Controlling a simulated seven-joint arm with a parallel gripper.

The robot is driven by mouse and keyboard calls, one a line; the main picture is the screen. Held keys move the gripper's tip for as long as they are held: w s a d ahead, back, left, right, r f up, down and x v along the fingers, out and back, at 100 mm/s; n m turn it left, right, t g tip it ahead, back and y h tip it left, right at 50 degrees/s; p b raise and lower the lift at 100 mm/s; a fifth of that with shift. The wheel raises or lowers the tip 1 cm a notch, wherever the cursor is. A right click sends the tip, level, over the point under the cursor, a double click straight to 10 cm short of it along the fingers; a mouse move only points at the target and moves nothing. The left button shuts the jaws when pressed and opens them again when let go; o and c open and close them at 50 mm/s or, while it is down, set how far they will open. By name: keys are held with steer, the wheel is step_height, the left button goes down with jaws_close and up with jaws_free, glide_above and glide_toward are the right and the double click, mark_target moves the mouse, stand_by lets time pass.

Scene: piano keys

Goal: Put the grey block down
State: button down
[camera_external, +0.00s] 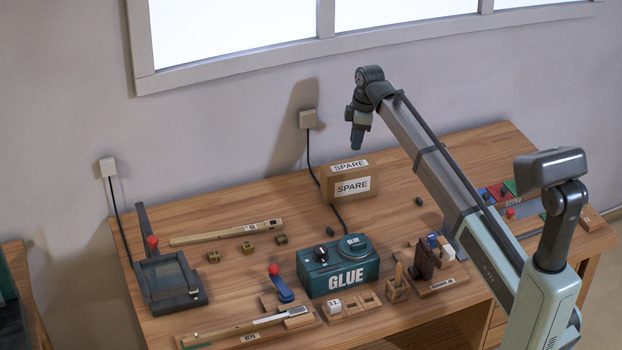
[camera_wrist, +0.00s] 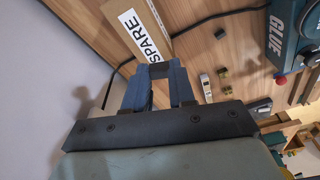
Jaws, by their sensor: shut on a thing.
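My gripper (camera_external: 357,140) hangs high above the back of the desk, above and slightly right of the cardboard SPARE box. In the wrist view my gripper (camera_wrist: 160,72) has its blue fingers closed on a small dark grey block (camera_wrist: 159,70) at their tips. The block is clear of the desk. In the external view it is too small to make out at the fingertips. Other small dark grey blocks lie on the desk, one in front of the SPARE box (camera_external: 331,231) and one to its right (camera_external: 418,202).
The SPARE box (camera_external: 348,185) stands at the back by a black cable. A green GLUE machine (camera_external: 340,270) stands in front of it. Several small brass-brown blocks (camera_external: 247,246) and a long wooden key (camera_external: 225,233) lie to the left. Bare desk (camera_external: 400,170) lies right of the box.

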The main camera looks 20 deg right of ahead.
mark_target(347, 166)
steer(key=shift+m, duration=0.3)
steer(key=w+f, duration=0.1)
steer(key=f, duration=0.1)
steer(key=w+f, duration=0.1)
steer(key=f, duration=0.2)
steer(key=w+f, duration=0.1)
steer(key=f, duration=0.2)
steer(key=shift+f, duration=0.15)
steer(key=shift+f, duration=0.1)
steer(key=c, duration=0.9)
jaws_free()
steer(key=shift+c, duration=0.2)
step_height(347, 166, up, 12)
steer(key=d, duration=0.1)
steer(key=shift+s+d, duration=0.3)
steer(key=shift+s, duration=0.1)
